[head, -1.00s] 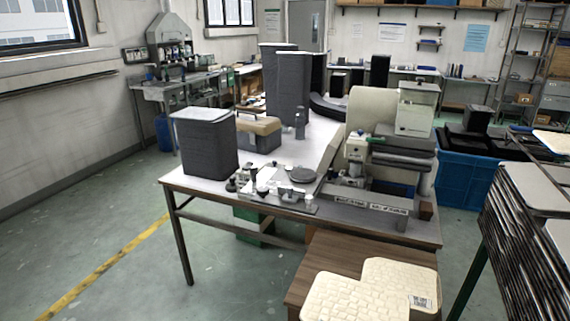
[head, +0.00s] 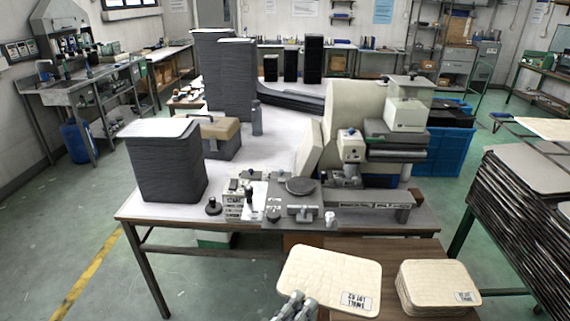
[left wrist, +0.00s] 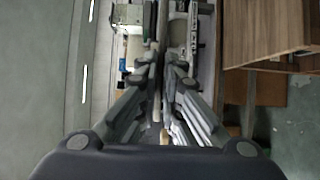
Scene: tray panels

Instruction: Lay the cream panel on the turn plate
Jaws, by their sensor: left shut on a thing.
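A cream panel (head: 332,277) with a pebbled face and a printed label is in the head view at bottom centre. My left gripper (head: 293,306) is shut on its lower left edge; part of the gripper is cut off by the frame. In the left wrist view, the gripper's fingers (left wrist: 158,105) close around a thin strip seen edge-on. The turn plate appears to be the round grey disc (head: 300,186) on the fixture at the table's front, beyond the panel. Nothing lies on it. My right gripper is not in view.
A stack of cream panels (head: 432,283) sits on a brown wooden stand (head: 395,252) at lower right. A press-like machine (head: 378,150) stands right of the disc. A dark stack (head: 165,165) stands at the table's left. A rack of trays (head: 525,215) is at right.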

